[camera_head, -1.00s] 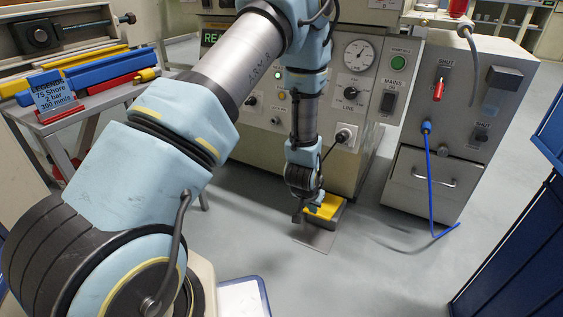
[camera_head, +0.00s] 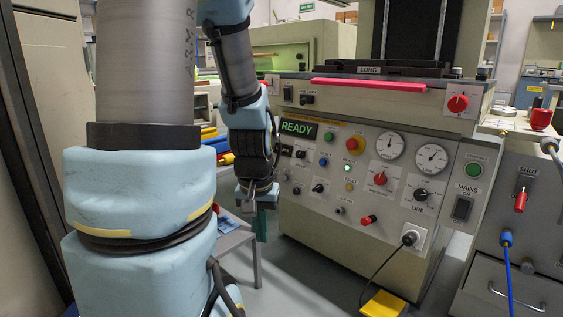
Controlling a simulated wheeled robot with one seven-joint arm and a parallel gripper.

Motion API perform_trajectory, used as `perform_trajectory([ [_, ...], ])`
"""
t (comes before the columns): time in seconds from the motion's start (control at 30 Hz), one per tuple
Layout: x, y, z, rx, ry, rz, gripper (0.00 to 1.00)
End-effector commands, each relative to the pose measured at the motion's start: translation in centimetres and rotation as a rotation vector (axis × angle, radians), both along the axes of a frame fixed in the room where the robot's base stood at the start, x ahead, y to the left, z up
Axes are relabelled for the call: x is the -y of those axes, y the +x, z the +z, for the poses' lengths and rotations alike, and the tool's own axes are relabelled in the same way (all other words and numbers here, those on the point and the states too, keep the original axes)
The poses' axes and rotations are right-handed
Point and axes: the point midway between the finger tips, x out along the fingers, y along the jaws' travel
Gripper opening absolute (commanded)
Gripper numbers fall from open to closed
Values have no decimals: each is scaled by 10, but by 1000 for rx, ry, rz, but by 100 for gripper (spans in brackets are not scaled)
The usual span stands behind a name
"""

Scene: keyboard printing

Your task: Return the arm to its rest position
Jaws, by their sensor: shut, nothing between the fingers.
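My arm, pale blue and grey, fills the left of the head view. Its far links fold down beside the left side of the machine. My gripper (camera_head: 250,206) points downward at the end of the wrist, in front of the machine's left edge and above a low grey table. It is shut, and I see nothing held in it. A teal strip shows just by the fingertips, and I cannot tell what it belongs to.
The beige machine (camera_head: 345,235) with a READY display (camera_head: 299,129) stands close on the right of my gripper. A yellow pedal (camera_head: 384,304) lies on the floor at its foot. A grey cabinet (camera_head: 530,240) stands at far right. The small table (camera_head: 232,243) is behind my wrist.

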Motion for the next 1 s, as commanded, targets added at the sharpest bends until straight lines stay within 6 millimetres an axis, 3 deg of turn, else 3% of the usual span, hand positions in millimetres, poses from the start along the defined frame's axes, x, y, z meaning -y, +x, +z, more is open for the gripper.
perform_trajectory([
  [0.13, -27, -27, 26, -26, 6, 72, 0],
  [0.47, -23, -24, 96, -28, 7, 59, 0],
  [1.0, -23, -23, 264, -27, 7, 58, 0],
])
